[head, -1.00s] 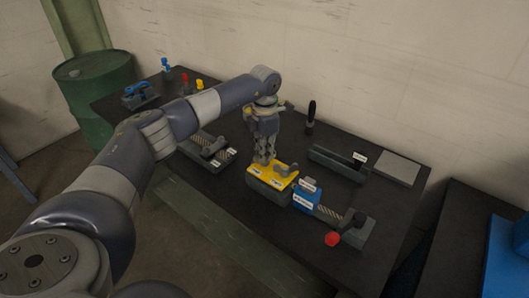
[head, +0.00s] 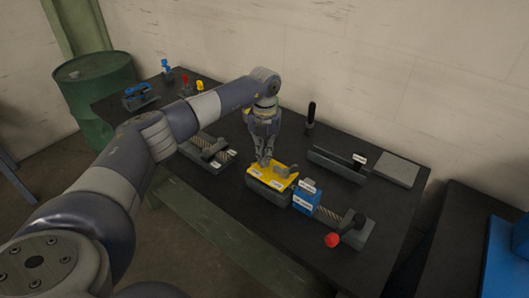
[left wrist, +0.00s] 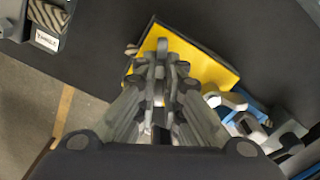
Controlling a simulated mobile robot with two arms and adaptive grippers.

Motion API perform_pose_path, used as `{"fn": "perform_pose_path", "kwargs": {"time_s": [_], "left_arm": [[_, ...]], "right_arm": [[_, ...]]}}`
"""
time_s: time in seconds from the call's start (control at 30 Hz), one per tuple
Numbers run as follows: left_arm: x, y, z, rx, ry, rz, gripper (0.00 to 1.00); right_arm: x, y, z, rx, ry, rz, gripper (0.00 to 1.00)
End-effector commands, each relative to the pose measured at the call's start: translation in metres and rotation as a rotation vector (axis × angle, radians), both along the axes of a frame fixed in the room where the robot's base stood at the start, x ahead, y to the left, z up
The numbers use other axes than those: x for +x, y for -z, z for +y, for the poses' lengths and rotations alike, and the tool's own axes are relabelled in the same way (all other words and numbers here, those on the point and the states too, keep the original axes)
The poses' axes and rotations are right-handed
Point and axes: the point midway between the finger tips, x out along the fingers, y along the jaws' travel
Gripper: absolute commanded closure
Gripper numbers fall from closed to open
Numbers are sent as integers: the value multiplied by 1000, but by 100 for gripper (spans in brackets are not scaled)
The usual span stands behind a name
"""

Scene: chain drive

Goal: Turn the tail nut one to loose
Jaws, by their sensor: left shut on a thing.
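A yellow-topped block (head: 268,177) with small white labels stands on the dark bench, and its yellow top also shows in the left wrist view (left wrist: 215,72). My left gripper (head: 264,163) points down at the left part of the yellow top. Its fingers (left wrist: 160,82) are shut on a small grey part there, which I take to be the tail nut. The fingers hide most of it, and I cannot read which mark it points at. A second grey knob (head: 284,171) stands on the right part of the yellow top. My right gripper is not in view.
Right of the yellow block are a blue block (head: 305,196) and a threaded vise with a red-knobbed handle (head: 332,240). A screw fixture (head: 207,150) lies behind left. A dark tray (head: 337,166) and grey plate (head: 394,170) lie at the back right.

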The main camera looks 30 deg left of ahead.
Motion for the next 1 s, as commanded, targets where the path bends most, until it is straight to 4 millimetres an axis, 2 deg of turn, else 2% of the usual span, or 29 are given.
{"fn": "perform_pose_path", "kwargs": {"time_s": [1.0], "left_arm": [[0, 0, 0, 1, -965, 1, 100]], "right_arm": [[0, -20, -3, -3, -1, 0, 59]]}}
